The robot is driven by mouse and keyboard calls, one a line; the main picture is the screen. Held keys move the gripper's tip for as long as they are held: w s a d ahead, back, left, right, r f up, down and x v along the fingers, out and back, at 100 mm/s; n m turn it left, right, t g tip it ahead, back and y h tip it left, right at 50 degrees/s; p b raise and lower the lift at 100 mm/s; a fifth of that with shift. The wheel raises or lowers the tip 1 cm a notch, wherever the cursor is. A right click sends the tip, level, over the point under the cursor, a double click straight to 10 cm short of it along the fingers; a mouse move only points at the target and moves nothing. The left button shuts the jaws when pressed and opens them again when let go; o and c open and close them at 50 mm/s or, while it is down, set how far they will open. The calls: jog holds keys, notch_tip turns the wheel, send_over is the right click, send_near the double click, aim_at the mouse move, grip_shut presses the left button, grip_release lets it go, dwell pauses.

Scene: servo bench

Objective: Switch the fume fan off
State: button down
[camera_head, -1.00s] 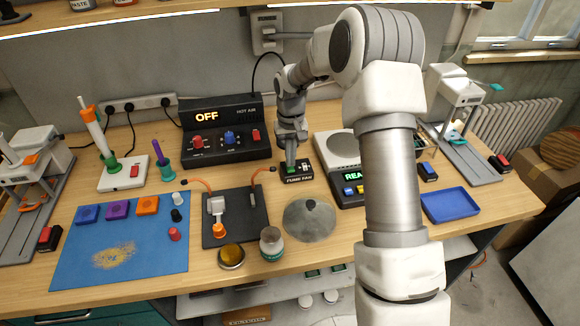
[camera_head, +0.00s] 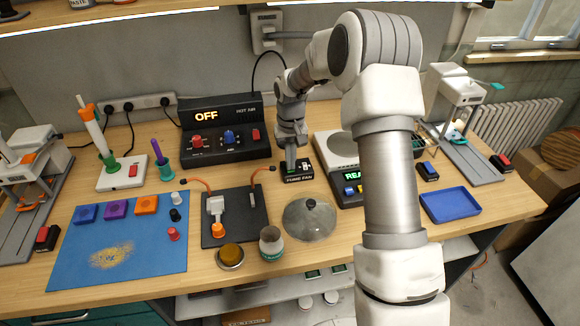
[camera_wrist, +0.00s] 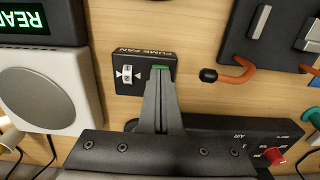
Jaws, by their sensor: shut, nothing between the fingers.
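The fume fan switch box (camera_head: 300,178) is small and black and stands on the bench in front of the hot air unit. In the wrist view the box (camera_wrist: 133,58) carries a white marked indicator (camera_wrist: 126,75) between two white arrows, and a green part (camera_wrist: 160,68) beside it. My gripper (camera_head: 291,168) points down at the left part of the box. Its fingers (camera_wrist: 160,78) are shut and empty, with the tips at the green part and hiding much of it. I cannot tell whether they touch it.
The hot air unit (camera_head: 222,130), reading OFF, stands close behind on the left. A scale (camera_head: 338,150) stands just right of the box.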

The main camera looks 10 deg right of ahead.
jog(key=shift+f, duration=0.15)
jog(key=shift+r+p, duration=2.15)
jog(key=shift+r, duration=1.4)
jog(key=shift+r, duration=0.1)
jog(key=s+r+t, duration=0.3)
jog(key=s+r, duration=1.1)
jog(key=r, duration=0.4)
jog(key=s+r+t, duration=0.2)
jog(key=s+r, duration=0.1)
jog(key=s, duration=1.5)
jog(key=shift+s+t, duration=0.2)
jog(key=shift+t, duration=0.1)
